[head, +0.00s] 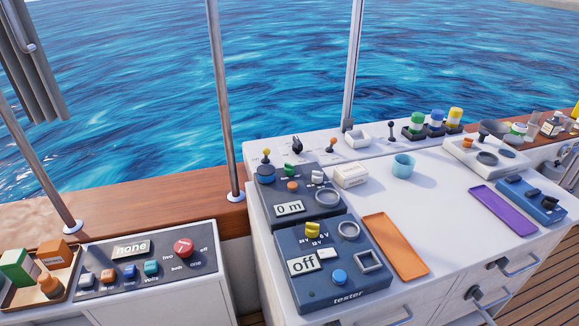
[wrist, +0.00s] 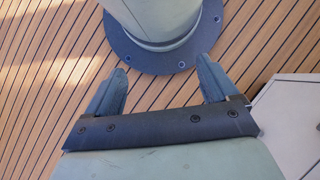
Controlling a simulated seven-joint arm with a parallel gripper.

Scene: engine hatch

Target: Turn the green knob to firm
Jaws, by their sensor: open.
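A small green knob (head: 289,170) sits on the upper dark panel (head: 300,207) in the head view, at the back of the white counter. It is too small to read its setting or any mark that says firm. My gripper (wrist: 161,63) shows only in the wrist view. Its two fingers are spread apart with nothing between them. It is over the wooden deck, and the green knob is not in the wrist view.
The tester panel (head: 330,262) with a yellow knob (head: 313,230) adjoins in front. An orange tray (head: 396,246), cup (head: 403,166) and purple tray (head: 502,210) lie to the right. A yellow-topped lever (head: 266,155) stands near the green knob. Much of the middle counter is clear.

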